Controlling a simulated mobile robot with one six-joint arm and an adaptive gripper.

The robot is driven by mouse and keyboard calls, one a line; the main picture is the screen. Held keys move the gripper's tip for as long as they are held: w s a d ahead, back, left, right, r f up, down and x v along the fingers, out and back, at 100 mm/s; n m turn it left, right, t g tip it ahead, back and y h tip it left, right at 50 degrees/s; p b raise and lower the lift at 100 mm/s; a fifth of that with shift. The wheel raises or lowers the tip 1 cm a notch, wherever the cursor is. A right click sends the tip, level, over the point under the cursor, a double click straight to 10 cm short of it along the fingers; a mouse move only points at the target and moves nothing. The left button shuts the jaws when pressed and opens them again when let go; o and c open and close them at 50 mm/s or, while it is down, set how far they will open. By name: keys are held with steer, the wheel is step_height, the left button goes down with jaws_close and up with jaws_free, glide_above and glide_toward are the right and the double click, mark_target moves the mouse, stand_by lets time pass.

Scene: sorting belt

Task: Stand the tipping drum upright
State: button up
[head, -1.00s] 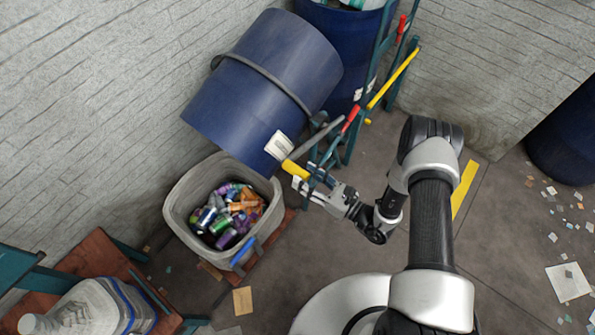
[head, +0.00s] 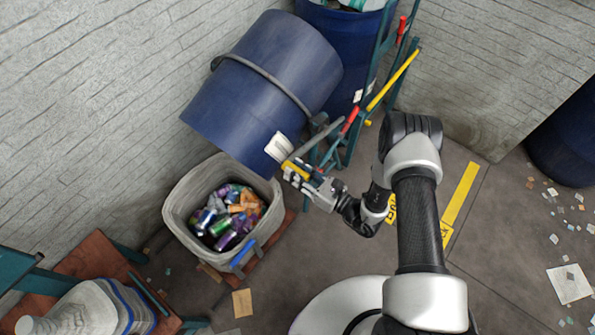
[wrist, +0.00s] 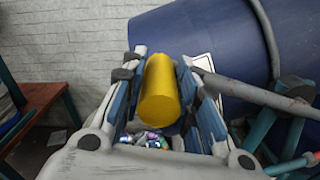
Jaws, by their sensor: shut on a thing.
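The blue tipping drum (head: 270,85) lies steeply tilted, held by a grey band, its lower end leaning down to the left over a grey bin. A white label (head: 279,146) is near its lower edge. A grey lever bar (head: 325,133) runs beside the drum and ends in a yellow handle (head: 297,164). My gripper (head: 295,173) is shut on this handle. In the wrist view the yellow handle (wrist: 160,100) lies between both fingers, with the drum (wrist: 220,30) behind it. The drum's mouth and the pivot are mostly hidden.
The grey bin (head: 183,205) holds crushed cans below the drum. A teal frame (head: 350,140) with a yellow bar and red grips stands right of the drum. Another blue drum (head: 345,35) is behind. A wooden bench (head: 85,258) with plastic jugs is lower left.

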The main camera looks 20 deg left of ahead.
jaws_close()
steer(key=shift+r, duration=0.1)
